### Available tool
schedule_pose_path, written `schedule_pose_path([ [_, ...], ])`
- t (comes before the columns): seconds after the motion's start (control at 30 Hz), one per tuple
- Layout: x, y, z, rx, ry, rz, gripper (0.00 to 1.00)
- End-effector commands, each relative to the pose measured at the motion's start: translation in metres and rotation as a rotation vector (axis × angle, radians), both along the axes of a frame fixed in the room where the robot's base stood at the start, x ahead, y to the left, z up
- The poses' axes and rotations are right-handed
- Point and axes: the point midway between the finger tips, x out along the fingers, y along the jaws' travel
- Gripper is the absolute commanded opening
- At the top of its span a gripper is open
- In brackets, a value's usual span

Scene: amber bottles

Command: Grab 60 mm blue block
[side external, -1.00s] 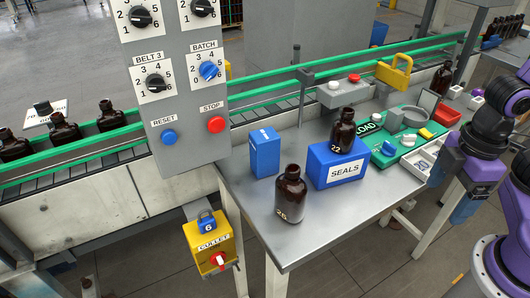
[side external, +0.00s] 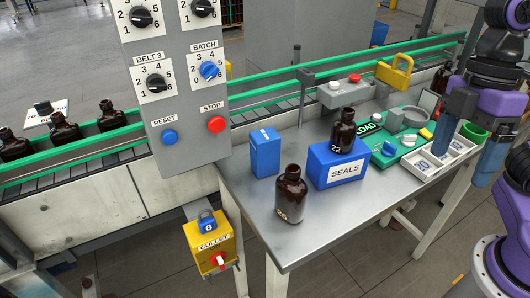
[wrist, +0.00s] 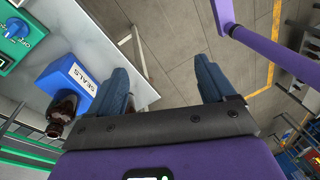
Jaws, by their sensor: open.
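A tall blue block (side external: 265,152) stands upright on the grey metal table, left of the SEALS box. It has a small white mark near its top that I cannot read; it is not visible in the wrist view. My gripper (side external: 462,166) is open and empty, its two blue fingers pointing down by the white tray at the table's right edge, well right of the block. In the wrist view my gripper (wrist: 163,72) has its fingers wide apart, with floor and a table leg showing between and beyond them.
The blue SEALS box (side external: 322,172), with an amber bottle (side external: 343,131) on top, stands between block and gripper. Another amber bottle (side external: 290,194) stands in front of the block. The control panel (side external: 178,90) rises at left; the conveyor rail (side external: 270,97) runs behind.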

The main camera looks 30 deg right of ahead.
Motion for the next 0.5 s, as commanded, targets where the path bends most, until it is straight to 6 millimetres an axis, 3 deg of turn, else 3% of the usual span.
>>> schedule_pose_path([
  [0.17,0.021,0.041,0.001,0.161,0.105,0.083,0.83],
  [0.27,0.044,0.068,0.003,0.299,0.142,0.127,0.83],
  [0.37,0.075,0.092,0.005,0.452,0.14,0.159,0.83],
  [0.5,0.132,0.116,0.007,0.665,0.075,0.174,0.83],
])
